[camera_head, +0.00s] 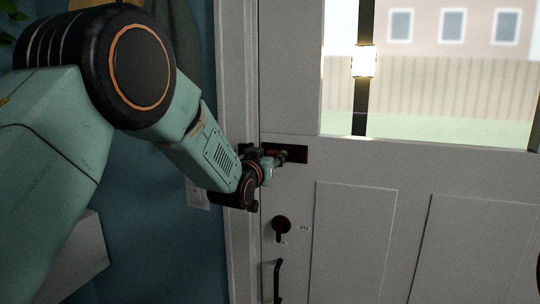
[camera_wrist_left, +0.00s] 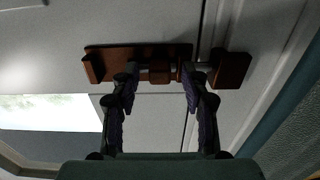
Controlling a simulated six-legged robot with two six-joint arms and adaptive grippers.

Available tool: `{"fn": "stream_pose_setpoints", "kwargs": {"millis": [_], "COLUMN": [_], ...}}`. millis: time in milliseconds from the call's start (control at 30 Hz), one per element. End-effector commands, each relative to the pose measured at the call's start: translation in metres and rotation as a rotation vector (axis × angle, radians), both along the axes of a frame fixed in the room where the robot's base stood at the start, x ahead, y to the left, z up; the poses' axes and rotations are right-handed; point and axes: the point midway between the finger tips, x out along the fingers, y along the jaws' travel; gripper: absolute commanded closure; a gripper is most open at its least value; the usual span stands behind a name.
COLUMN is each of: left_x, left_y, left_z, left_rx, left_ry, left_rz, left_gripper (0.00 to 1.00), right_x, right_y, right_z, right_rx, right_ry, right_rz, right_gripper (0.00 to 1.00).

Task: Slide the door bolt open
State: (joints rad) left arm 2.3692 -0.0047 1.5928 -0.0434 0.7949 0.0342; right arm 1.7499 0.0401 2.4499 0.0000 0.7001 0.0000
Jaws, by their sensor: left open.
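The door bolt (camera_head: 297,154) is a dark plate on the white door, at its left edge beside the frame. In the left wrist view the bolt (camera_wrist_left: 145,54) is reddish brown, with a grey rod and a block-like handle (camera_wrist_left: 160,73). A separate brown keeper block (camera_wrist_left: 232,69) sits across the door gap on the frame side. My left gripper (camera_head: 279,158) is at the bolt and partly covers it in the head view. In the wrist view its two fingers (camera_wrist_left: 160,88) are open, one on each side of the handle; contact cannot be told. My right gripper is not in view.
The white door (camera_head: 290,100) has a window in its upper part. Below the bolt are a dark lock knob (camera_head: 281,227) and a curved pull handle (camera_head: 278,280). A light switch plate (camera_head: 196,193) is on the teal wall behind my left arm.

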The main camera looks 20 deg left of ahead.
Motion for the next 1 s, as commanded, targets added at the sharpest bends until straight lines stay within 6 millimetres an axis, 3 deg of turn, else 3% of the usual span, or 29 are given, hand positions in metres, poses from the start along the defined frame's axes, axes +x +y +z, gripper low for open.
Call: {"fn": "stream_pose_setpoints", "kwargs": {"millis": [233, 733, 1000], "left_x": [0.0003, 0.0001, 0.0000], "left_y": [-0.0008, -0.0005, -0.0001], "left_z": [-0.0001, -0.0005, -0.0012], "left_rx": [0.001, 0.000, -0.001], "left_ry": [0.000, 0.001, 0.002], "left_rz": [0.000, 0.000, 0.001], "left_gripper": [0.56, 0.99, 1.00], "right_x": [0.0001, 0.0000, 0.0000], "right_y": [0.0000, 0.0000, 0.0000], "right_z": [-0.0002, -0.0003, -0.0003], "right_rx": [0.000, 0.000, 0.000], "right_ry": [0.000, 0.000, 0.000], "right_rz": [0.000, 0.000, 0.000], "right_gripper": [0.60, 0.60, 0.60]}}
